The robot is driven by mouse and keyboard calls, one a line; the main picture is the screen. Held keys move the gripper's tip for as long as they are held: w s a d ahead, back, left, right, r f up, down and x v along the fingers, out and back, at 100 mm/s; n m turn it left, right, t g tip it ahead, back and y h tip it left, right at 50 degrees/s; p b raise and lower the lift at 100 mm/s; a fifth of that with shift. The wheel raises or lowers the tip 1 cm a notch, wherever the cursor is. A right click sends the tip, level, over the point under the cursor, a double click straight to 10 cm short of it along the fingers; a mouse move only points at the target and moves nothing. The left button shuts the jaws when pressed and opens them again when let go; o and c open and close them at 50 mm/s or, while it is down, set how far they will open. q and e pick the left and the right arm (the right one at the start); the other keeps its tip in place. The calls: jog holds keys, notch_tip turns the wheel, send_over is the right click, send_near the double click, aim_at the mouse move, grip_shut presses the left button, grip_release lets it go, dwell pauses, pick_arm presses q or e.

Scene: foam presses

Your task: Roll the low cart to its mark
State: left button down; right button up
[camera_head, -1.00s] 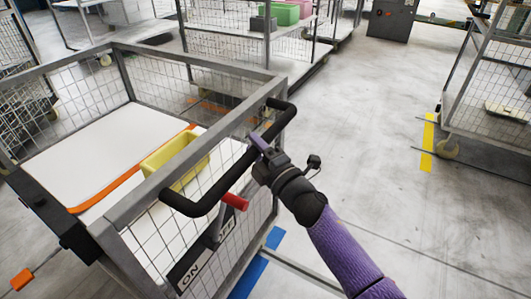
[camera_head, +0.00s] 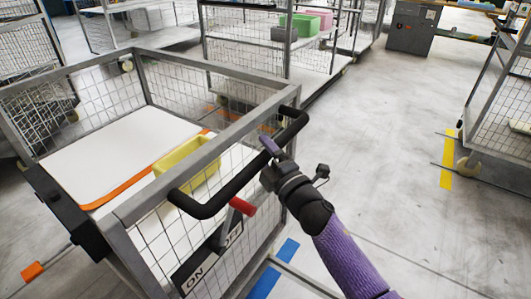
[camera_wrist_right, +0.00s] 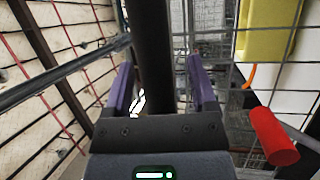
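A grey mesh-sided cart (camera_head: 128,212) fills the left of the head view. It has a white bed (camera_head: 110,150) and a black push handle (camera_head: 232,188). My right gripper (camera_head: 267,160) is at the handle's far part. In the right wrist view the black bar (camera_wrist_right: 153,60) runs between the two purple fingers (camera_wrist_right: 160,88), with narrow gaps beside it, so the fingers look open around it. A blue floor strip (camera_head: 272,268) lies beside the cart, and a yellow strip (camera_head: 447,165) lies to the right. Which is the cart's mark cannot be told. My left gripper is out of view.
A red-gripped lever (camera_head: 243,206) stands below the handle, above an ON sign (camera_head: 195,275). A yellow bin (camera_head: 185,160) sits in the cart. The floor between is clear.

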jog(key=shift+d, duration=0.1)
jog(key=shift+s+d+p, duration=0.2)
jog(key=shift+s+p, duration=0.1)
jog(key=shift+s, duration=0.1)
jog(key=p+v, duration=0.2)
jog(key=v, duration=0.7)
jog(key=shift+f, duration=0.2)
